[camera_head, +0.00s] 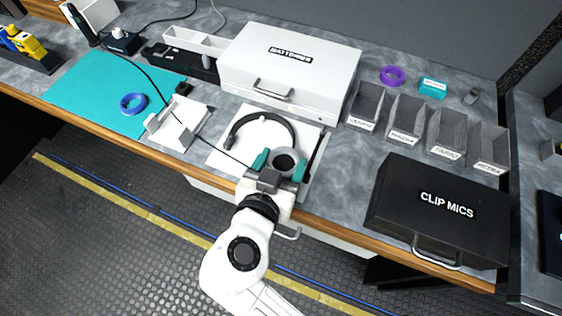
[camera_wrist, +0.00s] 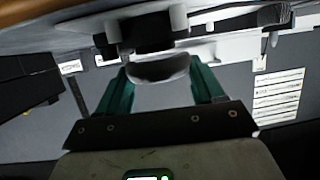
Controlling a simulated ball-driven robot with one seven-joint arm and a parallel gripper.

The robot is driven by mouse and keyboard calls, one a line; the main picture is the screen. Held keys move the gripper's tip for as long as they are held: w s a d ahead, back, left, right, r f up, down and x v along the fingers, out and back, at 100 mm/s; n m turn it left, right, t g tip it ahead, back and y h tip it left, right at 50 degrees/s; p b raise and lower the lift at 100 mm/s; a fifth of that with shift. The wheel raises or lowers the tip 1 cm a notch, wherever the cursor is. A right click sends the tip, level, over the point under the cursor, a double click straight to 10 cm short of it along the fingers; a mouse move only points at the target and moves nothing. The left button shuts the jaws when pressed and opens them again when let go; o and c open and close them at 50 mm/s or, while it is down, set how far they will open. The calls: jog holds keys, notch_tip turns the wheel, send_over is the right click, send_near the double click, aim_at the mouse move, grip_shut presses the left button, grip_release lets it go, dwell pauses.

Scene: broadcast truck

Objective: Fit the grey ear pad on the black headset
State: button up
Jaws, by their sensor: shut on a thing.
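The black headset (camera_head: 288,126) lies on a white sheet or tray (camera_head: 222,158) at the front of the worktop, its band curving away from me. My gripper (camera_head: 279,167) has its teal fingers at the near right end of the headset. In the wrist view my gripper (camera_wrist: 162,88) is shut on the grey ear pad (camera_wrist: 160,70), a rounded piece between the fingertips. A dark part of the headset (camera_wrist: 148,32) is right beside the pad. I cannot tell whether the pad is seated on it or only close to it.
A white batteries case (camera_head: 310,72) stands behind the headset. A black clip mics case (camera_head: 400,205) and several grey bins (camera_head: 365,105) are to the right. A white stand (camera_head: 175,125) and a blue ring (camera_head: 133,103) on a teal mat (camera_head: 85,88) are left. A purple ring (camera_head: 393,69) is behind.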

jog(key=shift+f+b, duration=0.5)
jog(key=shift+b, duration=0.1)
jog(key=o, duration=1.1)
jog(key=shift+f, duration=0.1)
jog(key=shift+s, duration=0.1)
jog(key=v, duration=1)
jog(key=shift+s+a+r+b, duration=0.2)
jog(key=shift+s+r+b, duration=0.1)
jog(key=shift+b, duration=0.1)
jog(key=shift+s+f, duration=0.1)
